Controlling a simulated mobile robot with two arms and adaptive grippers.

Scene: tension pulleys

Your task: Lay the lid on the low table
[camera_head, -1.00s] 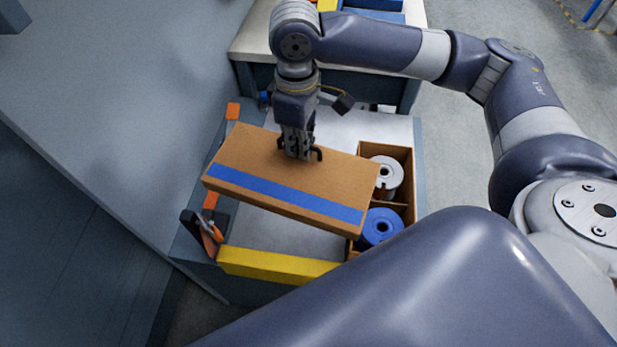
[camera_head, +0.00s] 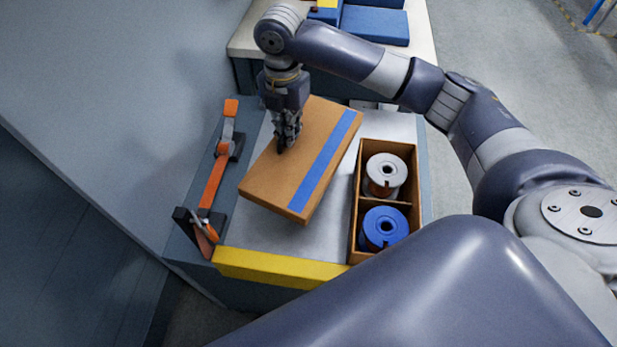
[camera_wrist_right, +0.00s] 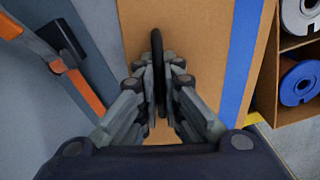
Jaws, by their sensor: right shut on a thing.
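The lid (camera_head: 275,178) is a flat brown cardboard-like panel with a blue stripe along its right side. It is tilted across the head view and appears above the grey top of the low table (camera_head: 262,236), left of the box; I cannot tell for sure whether any edge touches. My right gripper (camera_head: 287,140) is shut on the lid's dark handle, coming from above. In the right wrist view the fingers (camera_wrist_right: 160,95) close around the thin black handle on the lid (camera_wrist_right: 205,45). My left gripper is not in view.
A brown two-compartment box (camera_head: 412,190) stands to the right with a white spool (camera_head: 386,172) and a blue spool (camera_head: 384,226). An orange-and-black clamp fixture (camera_head: 215,180) lines the left edge. A yellow strip (camera_head: 280,268) marks the front edge. Another table with blue items (camera_head: 375,24) stands behind.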

